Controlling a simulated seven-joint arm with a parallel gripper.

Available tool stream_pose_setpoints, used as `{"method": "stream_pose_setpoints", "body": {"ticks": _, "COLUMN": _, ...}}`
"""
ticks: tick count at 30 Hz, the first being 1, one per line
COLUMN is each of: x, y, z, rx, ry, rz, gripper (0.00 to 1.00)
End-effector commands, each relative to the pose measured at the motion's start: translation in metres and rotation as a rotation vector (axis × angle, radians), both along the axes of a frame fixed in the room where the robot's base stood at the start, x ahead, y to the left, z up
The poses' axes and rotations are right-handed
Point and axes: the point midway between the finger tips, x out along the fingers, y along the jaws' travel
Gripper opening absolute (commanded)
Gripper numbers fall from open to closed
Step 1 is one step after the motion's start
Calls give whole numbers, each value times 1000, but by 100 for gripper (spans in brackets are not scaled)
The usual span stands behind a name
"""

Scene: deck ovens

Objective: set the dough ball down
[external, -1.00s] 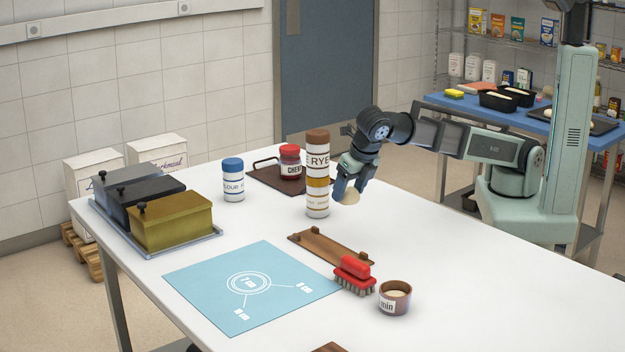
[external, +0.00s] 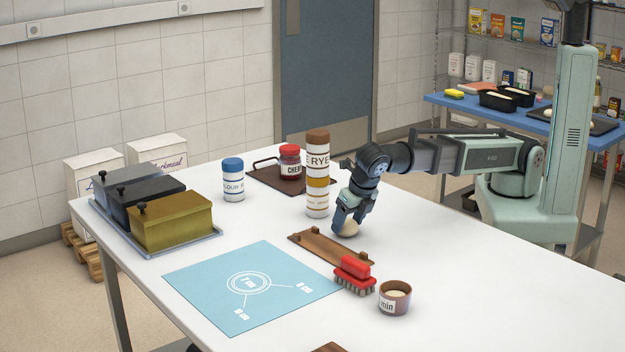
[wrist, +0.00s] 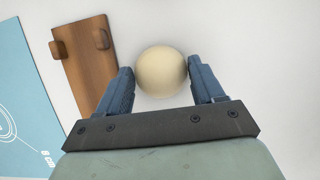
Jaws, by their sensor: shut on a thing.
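The dough ball (external: 347,228) is pale and round, low at the white table's surface, just behind the wooden board with pegs. My gripper (external: 346,219) points down with its blue fingers around the ball. In the wrist view the dough ball (wrist: 162,71) sits between the two fingertips of my gripper (wrist: 161,80). The gripper is shut on it. The ball appears at or very near the table; I cannot tell whether it bears on it.
The wooden board with pegs (external: 330,247) lies close in front. The tall rye shaker (external: 317,175) stands close to the left. The table's right side (external: 480,290) is clear.

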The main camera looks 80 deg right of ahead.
Motion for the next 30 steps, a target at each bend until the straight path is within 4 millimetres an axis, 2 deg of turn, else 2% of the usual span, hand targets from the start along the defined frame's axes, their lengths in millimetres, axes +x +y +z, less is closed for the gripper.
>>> {"method": "stream_pose_setpoints", "body": {"ticks": 7, "x": 0, "y": 0, "z": -3, "rx": -1, "ry": 1, "rz": 0, "gripper": 38}}
{"method": "stream_pose_setpoints", "body": {"ticks": 8, "x": 0, "y": 0, "z": -2, "rx": 0, "ry": 0, "rz": 0, "gripper": 70}}
{"method": "stream_pose_setpoints", "body": {"ticks": 15, "x": 0, "y": 0, "z": -2, "rx": 0, "ry": 0, "rz": 0, "gripper": 93}}
{"method": "stream_pose_setpoints", "body": {"ticks": 24, "x": 0, "y": 0, "z": 0, "rx": 0, "ry": 0, "rz": 0, "gripper": 93}}
{"method": "stream_pose_setpoints", "body": {"ticks": 30, "x": -4, "y": 5, "z": 17, "rx": 1, "ry": -2, "rz": 1, "gripper": 93}}
